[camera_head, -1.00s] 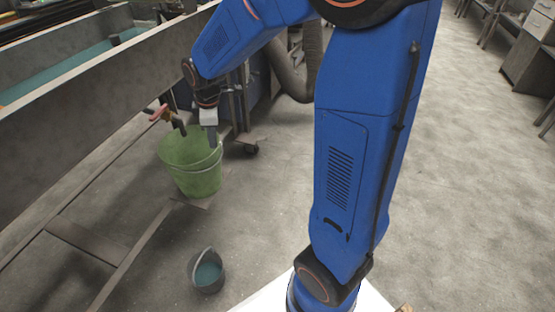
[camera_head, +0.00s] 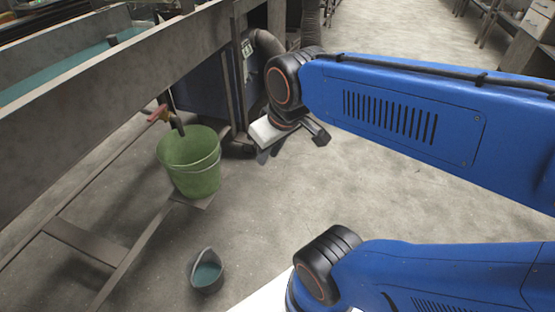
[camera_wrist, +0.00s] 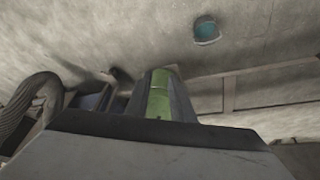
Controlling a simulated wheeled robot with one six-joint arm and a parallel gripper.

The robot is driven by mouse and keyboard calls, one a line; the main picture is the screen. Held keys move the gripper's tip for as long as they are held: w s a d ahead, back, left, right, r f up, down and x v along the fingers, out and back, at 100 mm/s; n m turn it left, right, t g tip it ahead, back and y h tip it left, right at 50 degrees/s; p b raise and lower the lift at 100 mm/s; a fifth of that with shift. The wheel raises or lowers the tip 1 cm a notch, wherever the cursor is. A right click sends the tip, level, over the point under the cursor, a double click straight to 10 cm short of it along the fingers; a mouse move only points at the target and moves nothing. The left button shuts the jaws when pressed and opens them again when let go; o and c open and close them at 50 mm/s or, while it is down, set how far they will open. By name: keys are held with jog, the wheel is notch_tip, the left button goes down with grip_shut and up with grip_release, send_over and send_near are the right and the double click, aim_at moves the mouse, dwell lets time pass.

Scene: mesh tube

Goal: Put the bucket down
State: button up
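A green bucket (camera_head: 193,165) stands upright on a small ledge under a tap with a red handle (camera_head: 158,113), at the left of the head view. My gripper (camera_head: 268,154) is to the right of the bucket, clear of it, and holds nothing. Its two fingers look parted. In the wrist view, part of the green bucket (camera_wrist: 159,96) shows between the fingers, beyond them. The wrist view is largely blocked by the gripper body.
A small grey bucket with blue-green water (camera_head: 206,270) stands on the floor, also seen in the wrist view (camera_wrist: 206,30). A long trough (camera_head: 90,95) runs along the left. A ribbed hose (camera_head: 268,42) hangs behind my wrist. The floor at right is open.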

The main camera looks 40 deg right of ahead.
jog(key=s, duration=0.1)
jog(key=s+m, duration=0.1)
jog(key=s, duration=0.1)
jog(key=shift+s+d+f+m, duration=0.1)
jog(key=shift+d+f+m, duration=0.05)
jog(key=shift+m, duration=0.15)
dwell(1.0)
